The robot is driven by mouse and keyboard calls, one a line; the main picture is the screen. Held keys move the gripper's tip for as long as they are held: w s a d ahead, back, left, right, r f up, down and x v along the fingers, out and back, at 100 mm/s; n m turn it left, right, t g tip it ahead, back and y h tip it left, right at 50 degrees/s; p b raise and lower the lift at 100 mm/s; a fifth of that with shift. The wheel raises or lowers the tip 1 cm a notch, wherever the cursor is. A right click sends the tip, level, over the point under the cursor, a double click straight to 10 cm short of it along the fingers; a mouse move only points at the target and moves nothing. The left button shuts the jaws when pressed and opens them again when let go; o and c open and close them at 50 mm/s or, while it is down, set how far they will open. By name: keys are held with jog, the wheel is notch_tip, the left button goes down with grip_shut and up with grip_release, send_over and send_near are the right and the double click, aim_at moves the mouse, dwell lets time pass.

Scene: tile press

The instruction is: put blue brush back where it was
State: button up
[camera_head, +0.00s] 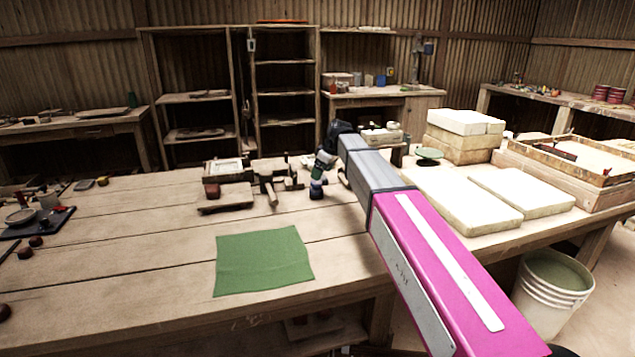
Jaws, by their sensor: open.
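I cannot make out the blue brush for certain. A small patch of blue (317,180) shows just above a dark red piece near the middle of the table, too small to name. My gripper (322,176) is at the end of my pink and grey arm, over the table's far middle part, close to this patch. The gripper is open. Its fingertips are small and hard to separate from the things behind, so I cannot tell whether it touches anything.
A green cloth (263,261) lies flat on the wooden table (130,280). Wooden press pieces (268,182) stand left of my gripper. Pale slabs (495,197) and a wooden tray frame (575,165) are at right. A white bucket (550,297) stands on the floor. Table space around the cloth is clear.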

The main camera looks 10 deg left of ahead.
jog(key=shift+v, duration=1.9)
